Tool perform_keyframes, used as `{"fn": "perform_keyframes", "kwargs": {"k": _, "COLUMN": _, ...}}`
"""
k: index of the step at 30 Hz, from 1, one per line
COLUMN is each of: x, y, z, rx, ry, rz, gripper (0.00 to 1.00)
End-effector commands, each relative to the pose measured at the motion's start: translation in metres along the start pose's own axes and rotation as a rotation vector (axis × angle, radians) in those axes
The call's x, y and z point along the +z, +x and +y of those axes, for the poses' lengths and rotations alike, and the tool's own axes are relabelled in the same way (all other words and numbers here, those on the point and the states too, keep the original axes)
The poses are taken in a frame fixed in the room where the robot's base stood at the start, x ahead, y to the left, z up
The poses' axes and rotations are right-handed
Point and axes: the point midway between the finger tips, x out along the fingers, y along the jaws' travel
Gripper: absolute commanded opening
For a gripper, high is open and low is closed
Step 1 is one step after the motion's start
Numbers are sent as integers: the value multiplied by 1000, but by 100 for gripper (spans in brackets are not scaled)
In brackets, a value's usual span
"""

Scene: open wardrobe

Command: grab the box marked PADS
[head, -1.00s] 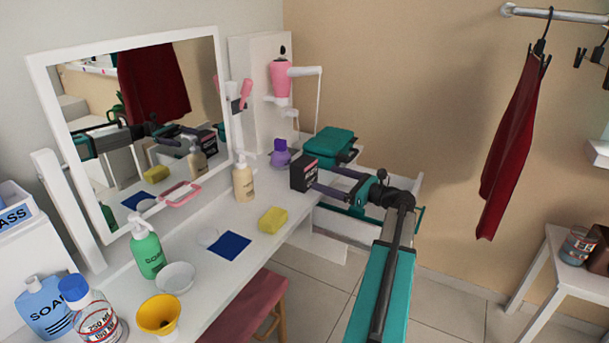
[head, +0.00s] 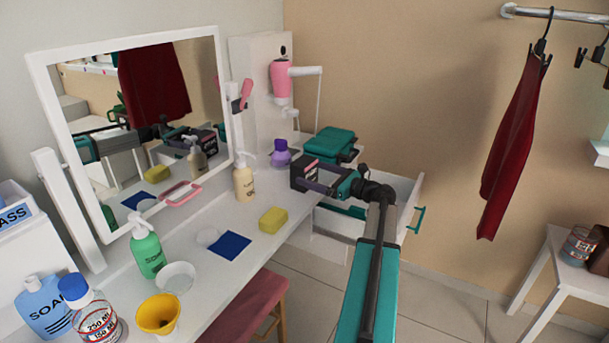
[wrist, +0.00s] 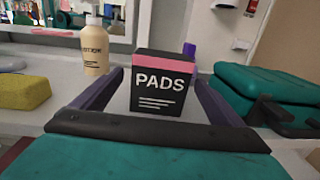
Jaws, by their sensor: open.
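The black box marked PADS (wrist: 160,92), with a pink band near its top, stands upright on the white dressing table (head: 205,278). It also shows in the head view (head: 300,172), partly covered by my gripper. My gripper (wrist: 156,84) is open, with one purple finger on each side of the box in the wrist view. A gap shows at the left of the box and a narrower one at the right. I cannot tell whether either finger touches it.
A cream pump bottle (head: 244,180), a purple bottle (head: 280,154) and a yellow sponge (head: 273,219) stand near the box. An open drawer (head: 405,205) is beside my arm. A pink stool (head: 250,312) is below.

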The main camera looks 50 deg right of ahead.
Motion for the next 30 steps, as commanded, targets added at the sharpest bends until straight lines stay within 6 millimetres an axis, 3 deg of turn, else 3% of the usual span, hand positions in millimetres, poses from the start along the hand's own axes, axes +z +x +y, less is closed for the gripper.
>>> {"fn": "perform_keyframes", "kwargs": {"k": 12, "x": -2, "y": 42, "z": -1, "rx": 0, "ry": 0, "rz": 0, "gripper": 92}}
{"fn": "perform_keyframes", "kwargs": {"k": 29, "x": -2, "y": 43, "z": -1, "rx": -2, "ry": 0, "rz": 0, "gripper": 92}}
{"fn": "perform_keyframes", "kwargs": {"k": 30, "x": -2, "y": 43, "z": -1, "rx": -2, "ry": 0, "rz": 0, "gripper": 89}}
